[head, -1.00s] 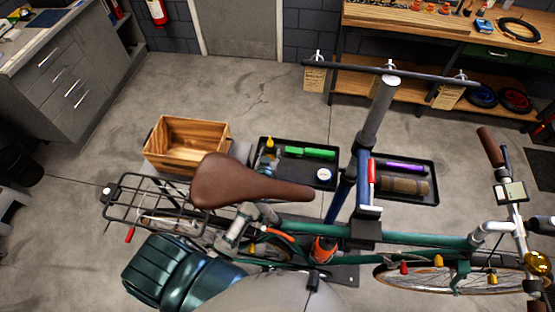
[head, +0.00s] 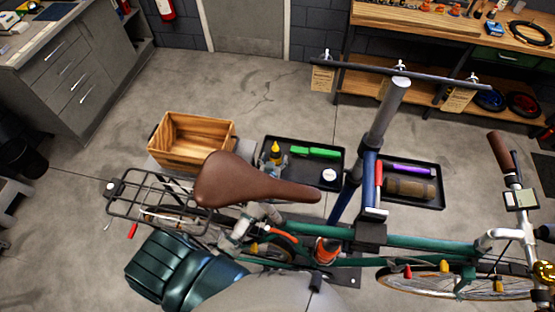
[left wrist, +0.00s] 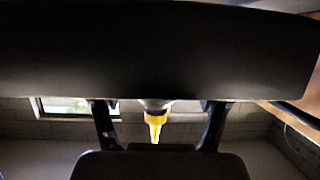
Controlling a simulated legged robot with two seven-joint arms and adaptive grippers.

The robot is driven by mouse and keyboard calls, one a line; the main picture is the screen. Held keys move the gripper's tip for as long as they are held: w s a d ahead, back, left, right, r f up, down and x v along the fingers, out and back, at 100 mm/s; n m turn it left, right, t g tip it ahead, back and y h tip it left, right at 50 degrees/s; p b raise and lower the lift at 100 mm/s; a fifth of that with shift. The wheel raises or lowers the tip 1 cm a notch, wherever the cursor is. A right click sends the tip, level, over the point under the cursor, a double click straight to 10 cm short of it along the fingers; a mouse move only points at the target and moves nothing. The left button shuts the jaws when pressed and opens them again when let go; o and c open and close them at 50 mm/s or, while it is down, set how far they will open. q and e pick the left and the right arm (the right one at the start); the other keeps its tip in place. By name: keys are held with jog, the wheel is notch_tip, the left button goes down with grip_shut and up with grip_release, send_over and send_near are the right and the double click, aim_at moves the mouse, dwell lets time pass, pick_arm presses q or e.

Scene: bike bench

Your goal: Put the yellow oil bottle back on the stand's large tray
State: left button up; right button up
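The yellow oil bottle (head: 276,152) stands at the left end of the stand's large tray (head: 334,181), behind the brown saddle in the head view. Its lower part is hard to make out. In the left wrist view its yellow nozzle (left wrist: 155,124) shows between the fingers of my left gripper (left wrist: 160,110). These fingers are spread, with clear gaps on both sides of the nozzle. A dark shape across the top of that view hides the bottle's body. In the head view the saddle largely hides this gripper. My right gripper is not in view.
Green items (head: 314,152) and a small white round item (head: 328,175) share the large tray. The saddle (head: 240,184) and rear rack (head: 150,200) lie in front. A wooden crate (head: 163,158) stands left; the smaller tray (head: 428,200) holds a purple item and a roll.

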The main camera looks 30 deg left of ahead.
aim_at(274, 159)
pick_arm(q)
jog(key=shift+a, duration=0.1)
jog(key=shift+r, duration=0.3)
jog(key=v, duration=0.6)
jog(key=shift+s+d, duration=0.25)
jog(key=shift+s+r, duration=0.25)
jog(key=shift+s, duration=0.15)
